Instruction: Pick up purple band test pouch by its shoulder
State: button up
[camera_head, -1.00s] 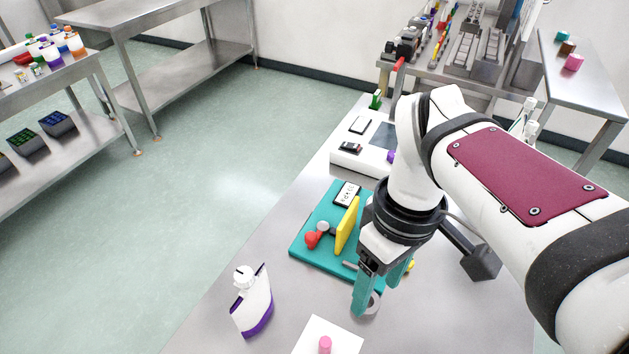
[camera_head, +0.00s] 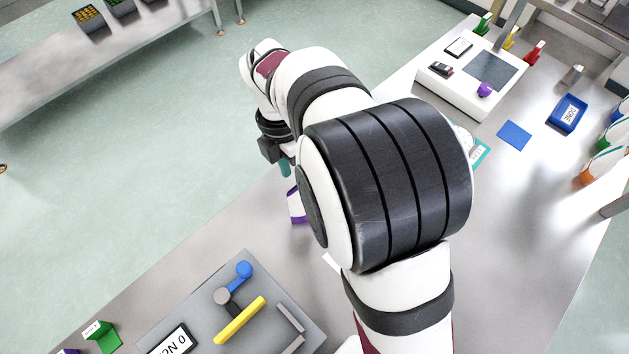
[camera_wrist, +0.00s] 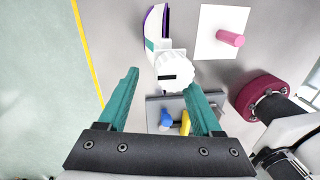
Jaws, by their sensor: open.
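The purple band test pouch (camera_wrist: 158,38) is white with a purple bottom edge and a ribbed white cap (camera_wrist: 172,68). In the wrist view it stands just beyond my open gripper (camera_wrist: 165,88), whose two teal fingers are spread wide. The cap lies in line with the gap, near the right fingertip. In the head view the pouch (camera_head: 297,206) is mostly hidden behind my arm, with its purple lower edge showing. There a teal finger of my gripper (camera_head: 285,168) shows just above it. I cannot tell whether the fingers touch the pouch.
A white square with a pink peg (camera_wrist: 230,38) lies right of the pouch. A grey board with blue and yellow parts (camera_head: 235,310) lies at the front left. The table's edge and open floor are on the left.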

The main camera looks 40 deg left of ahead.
jog(key=f, duration=0.3)
jog(key=shift+d, duration=0.25)
grip_shut()
dwell(1.0)
